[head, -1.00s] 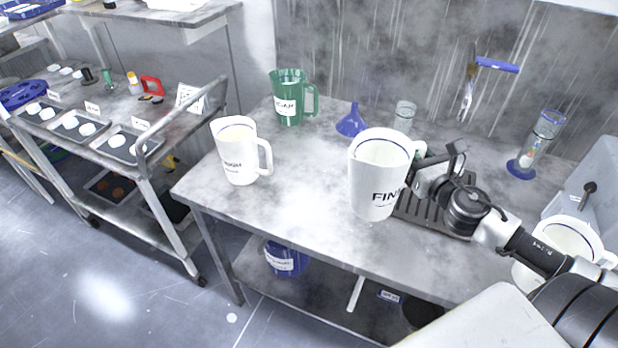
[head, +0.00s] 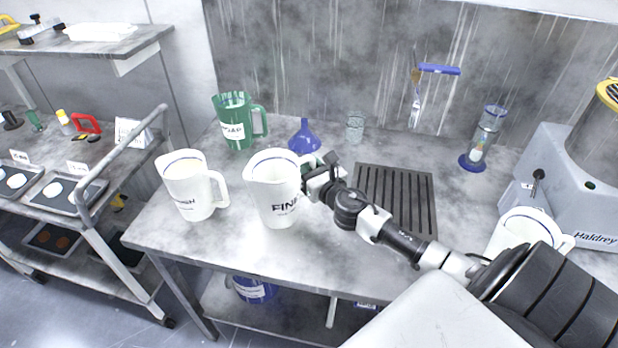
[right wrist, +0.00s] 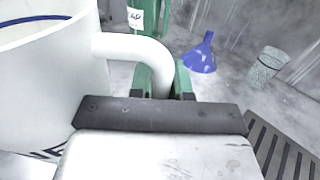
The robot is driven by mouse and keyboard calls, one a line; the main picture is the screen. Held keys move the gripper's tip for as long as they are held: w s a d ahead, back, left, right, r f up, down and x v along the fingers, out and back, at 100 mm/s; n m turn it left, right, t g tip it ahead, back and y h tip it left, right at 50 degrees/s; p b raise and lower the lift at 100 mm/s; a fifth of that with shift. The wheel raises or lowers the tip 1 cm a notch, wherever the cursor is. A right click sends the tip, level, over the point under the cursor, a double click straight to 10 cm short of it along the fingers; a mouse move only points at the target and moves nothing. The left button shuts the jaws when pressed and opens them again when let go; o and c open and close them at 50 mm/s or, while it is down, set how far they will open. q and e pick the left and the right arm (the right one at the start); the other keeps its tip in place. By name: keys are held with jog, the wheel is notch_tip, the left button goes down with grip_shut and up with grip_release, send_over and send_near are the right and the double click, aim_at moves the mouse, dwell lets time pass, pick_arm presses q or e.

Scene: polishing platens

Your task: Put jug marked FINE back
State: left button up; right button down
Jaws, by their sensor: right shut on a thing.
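The white jug marked FINE (head: 272,190) is in the middle of the head view, upright, at the bench top beside another white jug. My right gripper (head: 312,172) is shut on its handle from the right. I cannot tell whether its base touches the bench. In the right wrist view the jug (right wrist: 45,85) fills the left side, and its handle (right wrist: 140,50) runs down between the green-tipped fingers (right wrist: 162,80). My left gripper is not in view.
A white jug (head: 192,188) with a partly readable label stands just left. Behind are a green jug (head: 234,122), a blue funnel (head: 304,138) and a glass (head: 355,127). A dark slotted drain mat (head: 395,195) lies right. Another white jug (head: 520,232) stands near the grey machine (head: 575,185).

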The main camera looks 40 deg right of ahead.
notch_tip(320, 180, down, 4)
jog(key=shift+f+b, duration=0.15)
jog(key=shift+b, duration=0.8)
jog(key=c, duration=1.1)
grip_release()
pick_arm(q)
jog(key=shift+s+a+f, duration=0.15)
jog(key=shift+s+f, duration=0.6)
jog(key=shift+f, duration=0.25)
